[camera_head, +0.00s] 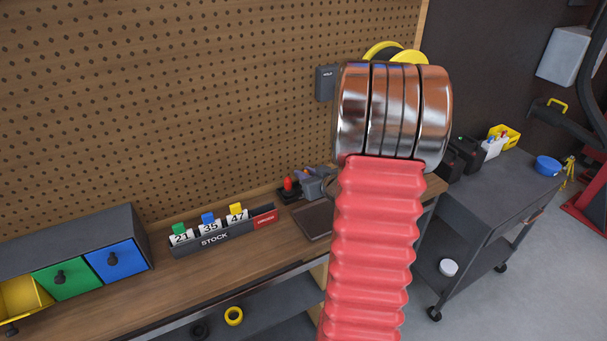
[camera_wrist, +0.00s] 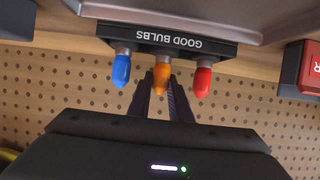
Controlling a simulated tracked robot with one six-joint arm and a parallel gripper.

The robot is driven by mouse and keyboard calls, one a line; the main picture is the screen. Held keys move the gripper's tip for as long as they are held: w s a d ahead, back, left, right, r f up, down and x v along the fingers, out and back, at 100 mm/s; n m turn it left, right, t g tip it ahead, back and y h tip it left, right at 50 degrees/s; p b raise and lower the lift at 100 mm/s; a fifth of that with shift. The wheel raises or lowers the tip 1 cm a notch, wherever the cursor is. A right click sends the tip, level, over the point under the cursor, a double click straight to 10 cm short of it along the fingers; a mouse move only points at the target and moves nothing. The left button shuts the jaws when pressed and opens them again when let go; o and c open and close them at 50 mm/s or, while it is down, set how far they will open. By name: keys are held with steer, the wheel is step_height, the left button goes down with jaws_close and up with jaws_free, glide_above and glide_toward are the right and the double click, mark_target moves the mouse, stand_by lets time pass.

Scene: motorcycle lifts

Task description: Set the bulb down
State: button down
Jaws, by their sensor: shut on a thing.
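In the wrist view, which looks upside down, a dark rack lettered GOOD BULBS (camera_wrist: 215,42) has three bulbs along its edge. A blue bulb (camera_wrist: 121,70) is on the left, an orange bulb (camera_wrist: 161,76) in the middle and a red bulb (camera_wrist: 203,80) on the right. My gripper (camera_wrist: 166,92) is shut on the orange bulb, its dark fingers close around it. The orange bulb's metal base meets the rack's edge; whether it is fully seated I cannot tell.
A STOCK holder (camera_head: 222,234) with numbered cards stands on the wooden bench (camera_head: 180,285). A drawer unit (camera_head: 75,240) is at the left. A grey cart (camera_head: 510,190) stands at the right. A red block (camera_wrist: 300,70) is right of the rack in the wrist view. Pegboard (camera_head: 200,100) backs the bench.

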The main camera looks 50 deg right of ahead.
steer(key=shift+w+a, duration=0.1)
steer(key=shift+f, duration=0.1)
steer(key=c, duration=1.6)
jaws_free()
steer(key=v, duration=1.2)
